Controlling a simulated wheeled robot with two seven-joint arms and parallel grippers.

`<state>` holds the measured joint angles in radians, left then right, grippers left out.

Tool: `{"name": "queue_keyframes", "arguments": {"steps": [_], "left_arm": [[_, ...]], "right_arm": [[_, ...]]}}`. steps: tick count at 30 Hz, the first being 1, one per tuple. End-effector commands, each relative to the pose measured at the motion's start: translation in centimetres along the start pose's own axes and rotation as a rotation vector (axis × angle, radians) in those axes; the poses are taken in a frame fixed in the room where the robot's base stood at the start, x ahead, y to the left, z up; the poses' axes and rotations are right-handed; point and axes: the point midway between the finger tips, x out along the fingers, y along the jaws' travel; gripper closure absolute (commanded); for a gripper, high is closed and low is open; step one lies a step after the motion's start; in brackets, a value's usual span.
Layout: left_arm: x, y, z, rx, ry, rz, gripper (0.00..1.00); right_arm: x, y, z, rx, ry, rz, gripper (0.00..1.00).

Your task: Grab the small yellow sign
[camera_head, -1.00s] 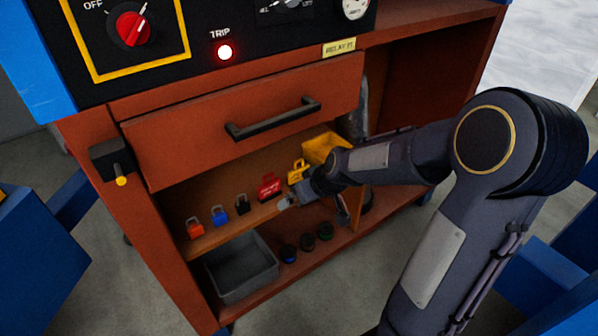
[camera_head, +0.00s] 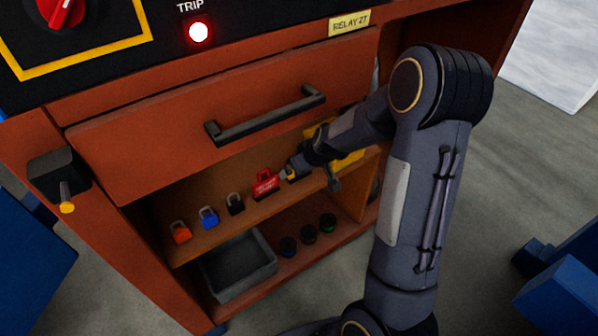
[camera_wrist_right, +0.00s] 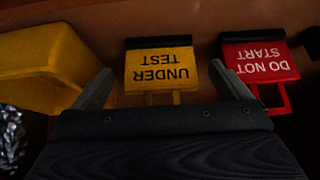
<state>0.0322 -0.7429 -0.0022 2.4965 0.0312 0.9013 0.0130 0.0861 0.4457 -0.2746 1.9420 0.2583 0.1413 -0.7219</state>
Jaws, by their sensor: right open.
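The small yellow sign (camera_wrist_right: 160,68) reads UNDER TEST, upside down in the wrist view, with a dark strip along its upper edge. It stands on the open upper shelf of the orange-brown cabinet. My right gripper (camera_wrist_right: 160,76) is open, with one finger to each side of the sign and visible gaps between. In the head view my right gripper (camera_head: 291,173) is at the shelf just right of the red sign and mostly hides the yellow one. My left gripper is not in view.
A red DO NOT START sign (camera_wrist_right: 262,62) stands close beside the right finger; it also shows in the head view (camera_head: 264,184). A yellow bin (camera_wrist_right: 45,65) is on the other side. Orange, blue (camera_head: 208,218) and black padlocks stand further left.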

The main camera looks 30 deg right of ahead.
Motion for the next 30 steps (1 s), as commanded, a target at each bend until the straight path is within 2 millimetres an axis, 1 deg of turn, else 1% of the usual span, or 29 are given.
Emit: {"name": "queue_keyframes", "arguments": {"steps": [1, 3, 10, 11, 21, 22, 30], "left_arm": [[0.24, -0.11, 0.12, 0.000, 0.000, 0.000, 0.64], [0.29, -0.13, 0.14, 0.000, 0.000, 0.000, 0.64], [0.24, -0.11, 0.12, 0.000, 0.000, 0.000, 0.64], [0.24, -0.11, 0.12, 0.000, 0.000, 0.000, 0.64], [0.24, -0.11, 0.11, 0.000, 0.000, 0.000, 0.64], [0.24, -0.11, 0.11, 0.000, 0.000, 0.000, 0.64], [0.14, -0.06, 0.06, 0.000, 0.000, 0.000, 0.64]], "right_arm": [[0.72, 0.00, 0.11, 0.000, -0.001, 0.000, 0.04], [1.12, -0.01, 0.04, 0.000, -0.001, 0.000, 0.04], [1.16, -0.02, -0.06, 0.000, 0.001, 0.000, 0.04], [1.16, -0.02, -0.06, 0.000, 0.001, 0.000, 0.05], [1.14, -0.02, -0.05, 0.000, 0.001, 0.000, 0.49], [1.13, -0.02, -0.06, 0.000, 0.001, 0.000, 0.52], [0.94, -0.02, -0.19, 0.000, 0.001, 0.000, 0.52]]}}
